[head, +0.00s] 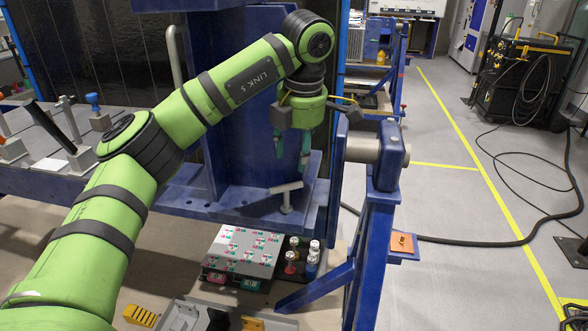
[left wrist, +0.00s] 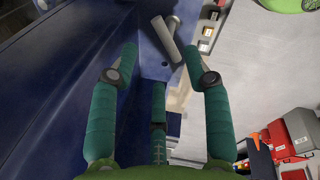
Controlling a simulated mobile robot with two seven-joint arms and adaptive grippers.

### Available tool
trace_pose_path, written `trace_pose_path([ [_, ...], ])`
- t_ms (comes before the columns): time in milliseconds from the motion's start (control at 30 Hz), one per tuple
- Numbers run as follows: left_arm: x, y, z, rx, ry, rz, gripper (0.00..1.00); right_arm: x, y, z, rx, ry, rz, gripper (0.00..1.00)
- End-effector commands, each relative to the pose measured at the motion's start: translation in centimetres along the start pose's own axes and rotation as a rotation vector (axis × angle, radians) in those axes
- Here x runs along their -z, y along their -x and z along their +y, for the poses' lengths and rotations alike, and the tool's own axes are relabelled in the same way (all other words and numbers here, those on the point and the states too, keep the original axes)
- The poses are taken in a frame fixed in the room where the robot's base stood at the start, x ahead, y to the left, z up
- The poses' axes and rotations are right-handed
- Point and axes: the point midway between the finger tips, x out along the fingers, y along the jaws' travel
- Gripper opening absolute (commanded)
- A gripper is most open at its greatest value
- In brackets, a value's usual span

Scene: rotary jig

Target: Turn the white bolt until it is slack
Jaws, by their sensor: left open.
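The white bolt (head: 286,198) stands upright on the blue ledge of the jig, with a bar-shaped head across its top. It also shows in the left wrist view (left wrist: 166,40), at the top, beyond my fingertips. My left gripper (head: 292,164) hangs just above the bolt in the head view, with its teal fingers pointing down. In the left wrist view its fingers (left wrist: 160,62) are spread, with nothing between them, and they look apart from the bolt. My right gripper is in neither view.
The blue jig frame (head: 372,250) with its round pivot stands right of the bolt. Below are a patterned box (head: 242,252) and small bottles (head: 301,258). A bench with clamps (head: 93,103) is at left. The grey floor at right is mostly clear, with a black cable.

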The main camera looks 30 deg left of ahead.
Motion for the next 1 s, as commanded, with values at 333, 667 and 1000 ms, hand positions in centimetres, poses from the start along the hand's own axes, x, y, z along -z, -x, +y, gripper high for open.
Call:
trace_pose_path([
  [333,0.1,2.3,0.0,-0.001,0.002,0.002,0.49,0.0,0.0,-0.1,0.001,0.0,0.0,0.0],
  [667,0.0,2.2,0.0,-0.001,0.002,0.002,0.49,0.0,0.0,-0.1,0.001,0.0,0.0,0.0],
  [1000,-5.7,-1.7,-6.2,0.164,-0.126,-0.182,0.49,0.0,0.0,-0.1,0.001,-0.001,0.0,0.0],
])
